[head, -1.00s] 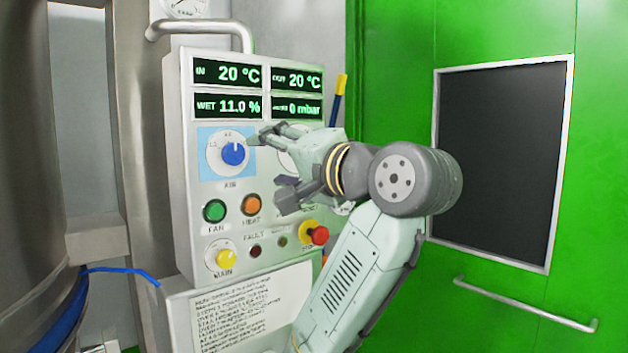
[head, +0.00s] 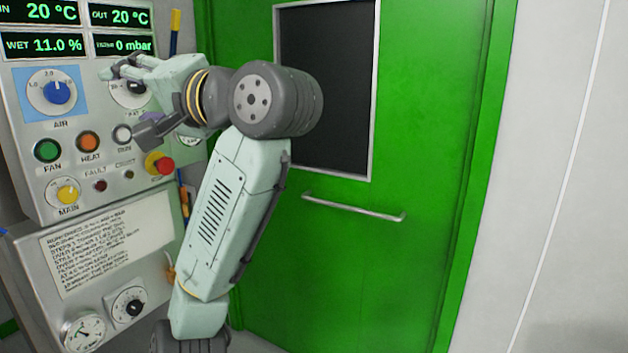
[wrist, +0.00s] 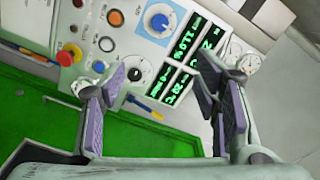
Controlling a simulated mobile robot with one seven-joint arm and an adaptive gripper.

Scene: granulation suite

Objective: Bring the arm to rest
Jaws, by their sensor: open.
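My gripper (head: 122,105) is open and empty in front of the control panel (head: 20,105). Its two fingers point left across the panel face in the head view. One covers part of the right-hand dial (head: 133,88); the other is near the emergency stop button (head: 160,163). In the wrist view my gripper (wrist: 160,82) shows its purple pads wide apart, with nothing between them but the panel behind. A gap to the panel seems present, but its size is hard to tell. My arm rises from the bottom of the head view, bent at the elbow.
The blue AIR knob (head: 57,92), green FAN button (head: 47,151) and yellow MAIN knob (head: 67,194) sit left of my gripper. A gauge (head: 84,332) is below. A green door (head: 420,130) with a handle (head: 355,207) stands right of my arm, with free room before it.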

